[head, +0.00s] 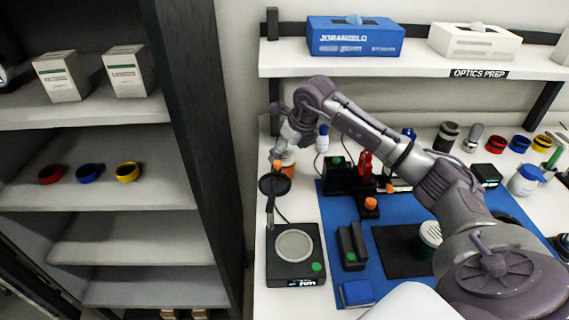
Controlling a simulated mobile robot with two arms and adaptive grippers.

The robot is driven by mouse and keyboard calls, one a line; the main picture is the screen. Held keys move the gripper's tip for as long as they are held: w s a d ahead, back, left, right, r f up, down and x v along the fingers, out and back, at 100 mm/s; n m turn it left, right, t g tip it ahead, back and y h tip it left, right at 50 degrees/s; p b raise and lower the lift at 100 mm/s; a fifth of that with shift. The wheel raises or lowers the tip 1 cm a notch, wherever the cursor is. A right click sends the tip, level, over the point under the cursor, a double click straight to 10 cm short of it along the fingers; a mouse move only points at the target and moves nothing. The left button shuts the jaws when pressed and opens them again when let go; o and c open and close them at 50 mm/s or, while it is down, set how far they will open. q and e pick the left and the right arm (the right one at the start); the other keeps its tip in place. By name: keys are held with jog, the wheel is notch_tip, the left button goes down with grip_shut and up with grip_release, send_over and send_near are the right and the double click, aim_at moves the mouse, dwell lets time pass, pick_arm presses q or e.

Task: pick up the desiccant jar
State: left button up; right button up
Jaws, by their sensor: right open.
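A small jar with an orange body and a pale top (288,161) stands at the left end of the bench, partly hidden by my right gripper; it looks like the desiccant jar, but I cannot read a label. My right gripper (279,160) is open, at the end of the arm that comes in from the right, and overlaps the jar's left side in the picture. I cannot tell whether it touches the jar. My left gripper is not in view.
A scale (295,246) stands in front, with a dark round piece on a stem (273,185) near it. Black fixtures (352,246) stand on a blue mat (332,211). A white jar with a blue lid (524,181) is at right. A dark-sided shelf (195,130) borders the left.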

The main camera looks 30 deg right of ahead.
aim_at(284, 154)
jog(key=p+x, duration=0.1)
jog(key=x, duration=0.3)
jog(key=shift+w+a+f, duration=0.15)
jog(key=shift+a, duration=0.05)
jog(key=shift+w+f, duration=0.1)
jog(key=shift+f, duration=0.15)
jog(key=c, duration=0.5)
jog(key=shift+r, duration=0.1)
jog(key=c, duration=0.8)
jog(key=shift+r, duration=0.1)
